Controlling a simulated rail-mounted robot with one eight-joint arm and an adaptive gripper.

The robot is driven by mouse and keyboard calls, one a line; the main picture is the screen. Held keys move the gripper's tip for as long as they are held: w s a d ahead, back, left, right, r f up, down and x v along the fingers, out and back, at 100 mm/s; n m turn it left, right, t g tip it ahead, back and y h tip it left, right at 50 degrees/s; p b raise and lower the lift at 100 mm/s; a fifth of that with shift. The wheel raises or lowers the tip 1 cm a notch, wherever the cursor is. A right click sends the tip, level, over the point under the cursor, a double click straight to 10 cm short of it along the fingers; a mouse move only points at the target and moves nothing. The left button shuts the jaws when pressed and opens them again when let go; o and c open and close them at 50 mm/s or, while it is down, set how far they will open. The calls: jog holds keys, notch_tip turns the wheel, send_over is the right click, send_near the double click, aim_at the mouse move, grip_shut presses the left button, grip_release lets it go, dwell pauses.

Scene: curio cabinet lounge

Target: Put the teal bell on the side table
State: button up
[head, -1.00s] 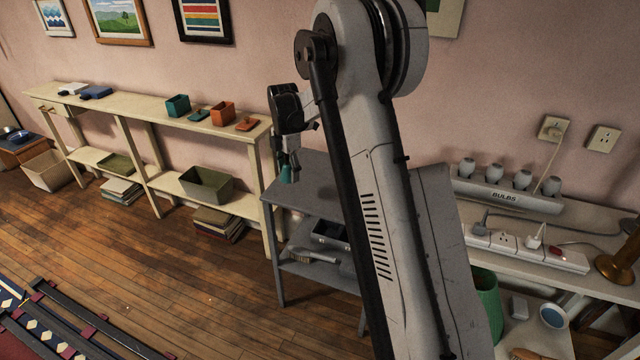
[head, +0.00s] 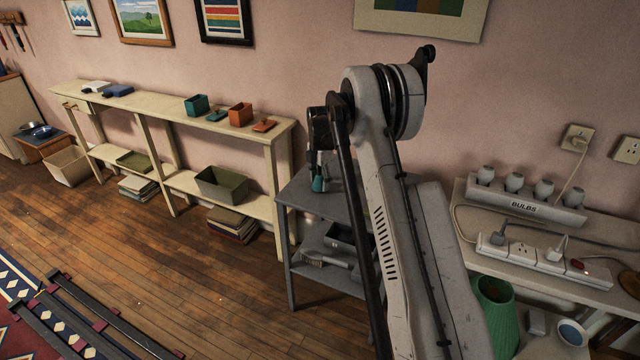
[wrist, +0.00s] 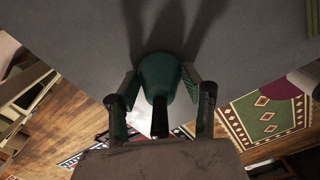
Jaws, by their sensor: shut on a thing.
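The teal bell (head: 318,184) is held by my gripper (head: 318,166) at the grey two-level table (head: 297,200), over its top near the left side. In the wrist view the bell (wrist: 158,75) sits between the two fingers of my gripper (wrist: 158,88), with the grey tabletop (wrist: 75,35) beyond it. I cannot tell whether the bell touches the tabletop. My arm hides much of the grey table in the head view. A small wooden table (head: 55,147) with a blue top stands at the far left.
A long cream shelf unit (head: 165,118) with small boxes (head: 240,114) is left of the grey table. A dark tray (head: 343,237) and a brush (head: 313,258) are on the grey table's lower shelf. A bench with a power strip (head: 535,252) and a green bin (head: 493,305) is at right.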

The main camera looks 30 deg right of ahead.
jog(key=shift+f, duration=0.2)
jog(key=shift+f, duration=0.1)
jog(key=o, duration=1.6)
jog(key=shift+c, duration=0.2)
